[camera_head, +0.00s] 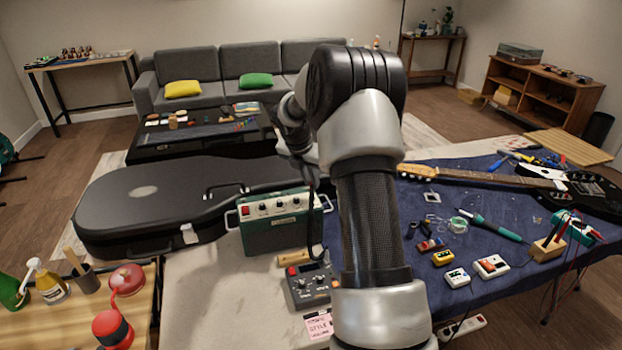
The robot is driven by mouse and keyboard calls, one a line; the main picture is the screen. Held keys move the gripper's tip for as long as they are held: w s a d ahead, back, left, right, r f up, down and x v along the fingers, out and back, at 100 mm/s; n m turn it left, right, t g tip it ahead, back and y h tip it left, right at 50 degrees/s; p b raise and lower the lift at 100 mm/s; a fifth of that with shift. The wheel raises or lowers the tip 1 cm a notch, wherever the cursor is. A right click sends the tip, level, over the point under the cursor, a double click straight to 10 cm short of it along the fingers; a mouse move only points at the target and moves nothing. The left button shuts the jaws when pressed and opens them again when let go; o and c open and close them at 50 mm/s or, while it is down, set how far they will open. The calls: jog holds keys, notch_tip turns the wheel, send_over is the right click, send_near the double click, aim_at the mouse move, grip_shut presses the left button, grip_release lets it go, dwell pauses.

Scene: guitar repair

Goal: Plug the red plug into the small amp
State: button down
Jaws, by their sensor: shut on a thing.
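The small amp (280,222) is a dark green box with a light control panel, several knobs and a red light. It stands upright on the pale cloth, left of my arm. My gripper (309,178) is small and dark in this view, above the amp's right end and partly behind my arm. A black cable (319,225) hangs from it past the amp's right side toward the pedal. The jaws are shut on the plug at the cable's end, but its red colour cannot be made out. The amp's socket cannot be made out.
A grey pedal box (308,285) lies in front of the amp. A black guitar case (150,205) lies behind and left. Tools, small pedals and a guitar (500,178) cover the blue mat (400,215) at right. The pale cloth (205,285) left of the pedal box is clear.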

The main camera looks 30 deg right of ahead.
jog(key=shift+f+b, duration=0.35)
jog(key=shift+f, duration=0.85)
dwell(0.4)
jog(key=c, duration=1.3)
grip_release()
jog(key=shift+c, duration=0.2)
jog(key=shift+r, duration=0.1)
notch_tip(320, 180, up, 8)
jog(key=p, duration=0.7)
jog(key=shift+p, duration=0.3)
